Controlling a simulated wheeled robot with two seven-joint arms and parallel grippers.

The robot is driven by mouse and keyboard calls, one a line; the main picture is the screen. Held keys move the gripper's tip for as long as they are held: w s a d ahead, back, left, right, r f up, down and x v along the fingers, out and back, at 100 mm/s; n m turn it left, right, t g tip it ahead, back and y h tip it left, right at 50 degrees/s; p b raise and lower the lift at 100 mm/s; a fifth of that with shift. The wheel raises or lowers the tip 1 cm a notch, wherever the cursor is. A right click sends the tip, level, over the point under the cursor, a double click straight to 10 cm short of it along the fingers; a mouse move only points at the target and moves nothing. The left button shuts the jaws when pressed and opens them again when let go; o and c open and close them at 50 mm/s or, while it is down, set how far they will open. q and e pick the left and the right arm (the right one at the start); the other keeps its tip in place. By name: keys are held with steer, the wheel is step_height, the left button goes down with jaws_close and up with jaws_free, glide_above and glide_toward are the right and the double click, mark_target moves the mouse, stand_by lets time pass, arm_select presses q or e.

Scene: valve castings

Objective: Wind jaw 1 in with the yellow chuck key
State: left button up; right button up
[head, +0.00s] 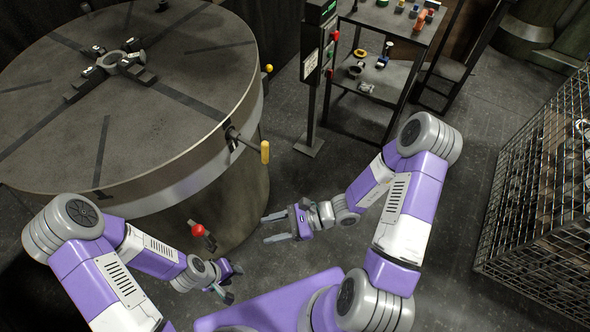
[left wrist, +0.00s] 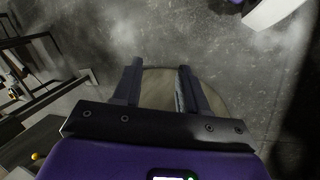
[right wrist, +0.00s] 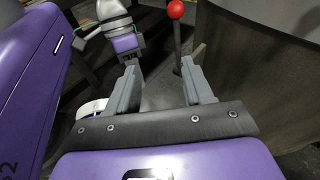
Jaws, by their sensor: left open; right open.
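The chuck key's yellow handle (head: 265,152) sticks out from the side of the round chuck table (head: 150,125). Its dark shaft (head: 244,141) meets a fitting on the rim. Dark jaws (head: 82,88) surround a grey ring-shaped casting (head: 121,61) at the table's middle; I cannot read which is jaw 1. My left gripper (head: 234,281) is open and empty, low in front of the table; its fingers (left wrist: 158,88) show nothing between them. My right gripper (head: 270,226) is open and empty, below the key and apart from it; its open fingers also show in the right wrist view (right wrist: 160,85).
A red-knobbed lever (head: 198,230) stands at the table's base, between my left gripper and the pedestal. A control post (head: 312,70) and a shelf rack (head: 385,85) with small parts stand behind. A wire cage (head: 540,190) is at right. Floor between is clear.

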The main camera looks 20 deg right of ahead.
steer(key=w+d+r+m+t, duration=0.5)
steer(key=w+d+m+t, duration=0.1)
steer(key=w+t, duration=0.15)
steer(key=m+t+h, duration=0.3)
steer(key=t, duration=0.2)
glide_toward(268, 155)
steer(key=w, duration=0.1)
steer(key=shift+a+x, duration=0.2)
steer(key=shift+x, duration=5.05)
steer(key=shift+s, duration=0.25)
jaws_close()
steer(key=shift+r, duration=0.1)
